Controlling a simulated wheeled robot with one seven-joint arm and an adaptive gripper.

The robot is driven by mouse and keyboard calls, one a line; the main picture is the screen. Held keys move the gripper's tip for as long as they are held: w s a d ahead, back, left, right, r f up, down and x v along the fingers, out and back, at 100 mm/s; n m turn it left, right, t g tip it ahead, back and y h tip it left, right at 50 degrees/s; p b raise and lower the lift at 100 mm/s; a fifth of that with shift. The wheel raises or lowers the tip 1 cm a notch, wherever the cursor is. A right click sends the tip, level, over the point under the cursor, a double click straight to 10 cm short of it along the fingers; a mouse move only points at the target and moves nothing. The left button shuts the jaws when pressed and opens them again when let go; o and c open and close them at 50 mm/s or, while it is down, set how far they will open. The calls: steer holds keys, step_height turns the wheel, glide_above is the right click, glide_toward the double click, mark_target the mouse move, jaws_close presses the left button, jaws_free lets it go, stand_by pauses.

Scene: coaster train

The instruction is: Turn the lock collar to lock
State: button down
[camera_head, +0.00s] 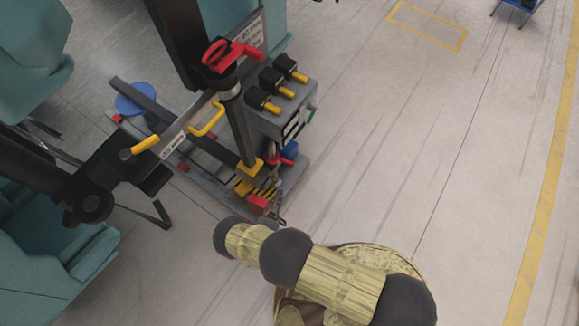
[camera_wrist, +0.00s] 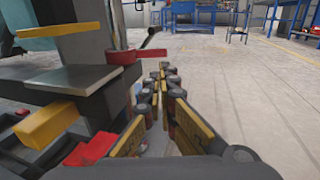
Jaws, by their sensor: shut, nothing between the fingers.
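In the wrist view a red collar (camera_wrist: 122,57) sits around a dark upright part, with a dark lever (camera_wrist: 151,39) pointing up and right. I take this for the lock collar; I cannot tell its lock state. My gripper (camera_wrist: 161,78) is shut and empty, its fingertips close together just right of and below the collar. I cannot tell whether they touch it. In the head view my arm comes from the bottom toward the foot of the stand, where a red part (camera_head: 257,202) and a thin dark rod (camera_head: 280,219) show. My fingers are not clear there.
The stand carries a red handle (camera_head: 240,54) on top, a grey box with black and yellow switches (camera_head: 271,79) and a yellow handle (camera_head: 208,121). Teal seats (camera_head: 38,278) stand left. A yellow block (camera_wrist: 50,125) is close on the left.

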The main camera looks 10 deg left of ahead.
steer(key=b, duration=0.3)
glide_toward(291, 164)
steer(key=w, duration=0.5)
steer(key=shift+w+d+f, duration=0.15)
steer(key=shift+d+f, duration=0.1)
steer(key=shift+f, duration=0.05)
steer(key=shift+w+r, duration=0.1)
steer(key=shift+w, duration=0.65)
steer(key=shift+d, duration=0.1)
